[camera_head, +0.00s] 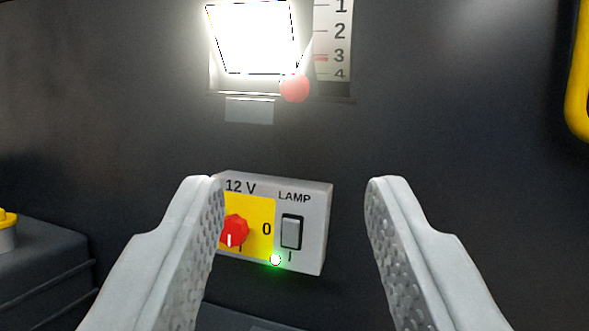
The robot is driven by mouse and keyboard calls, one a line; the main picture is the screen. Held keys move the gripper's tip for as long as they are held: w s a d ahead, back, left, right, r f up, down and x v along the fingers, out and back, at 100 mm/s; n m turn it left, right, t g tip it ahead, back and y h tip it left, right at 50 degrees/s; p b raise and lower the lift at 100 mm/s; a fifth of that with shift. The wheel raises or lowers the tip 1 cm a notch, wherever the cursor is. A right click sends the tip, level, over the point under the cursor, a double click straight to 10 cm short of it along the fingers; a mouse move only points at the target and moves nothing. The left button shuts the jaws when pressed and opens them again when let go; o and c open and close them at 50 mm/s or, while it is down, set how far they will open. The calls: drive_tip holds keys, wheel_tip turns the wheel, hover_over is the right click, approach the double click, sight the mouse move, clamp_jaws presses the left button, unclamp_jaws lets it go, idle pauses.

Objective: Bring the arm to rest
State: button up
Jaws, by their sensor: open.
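My gripper (295,190) is open and empty, its two pale grey textured fingers reaching up from the bottom of the view. Behind the gap between the fingers is a light grey control box (315,230) on the dark wall. The box carries the words 12 V and LAMP, a red knob (235,231) on a yellow panel, and a rocker switch (291,232). A small green light (275,260) glows at its lower edge. The left finger covers the box's left edge. No contact between the fingers and the box shows.
A bright white lamp (253,38) shines above, with a red ball-ended lever (295,88) and a numbered scale (333,40) beside it. A yellow handle-like part (579,95) is at the right edge. A dark casing (45,265) with a yellow-topped part (7,218) is at left.

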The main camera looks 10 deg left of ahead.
drive_tip(key=s+a+r+m+g+h, duration=0.15)
drive_tip(key=s+m+h, duration=0.35)
drive_tip(key=s, duration=1.2)
drive_tip(key=s+a+f+g, duration=0.1)
drive_tip(key=s+f, duration=0.2)
drive_tip(key=s, duration=0.5)
drive_tip(key=s+a+f+g+h, duration=0.1)
drive_tip(key=s+f, duration=0.3)
drive_tip(key=s, duration=0.4)
drive_tip(key=shift+a+n+g+h, duration=0.3)
drive_tip(key=shift+a+n+g, duration=0.1)
drive_tip(key=shift+a, duration=0.25)
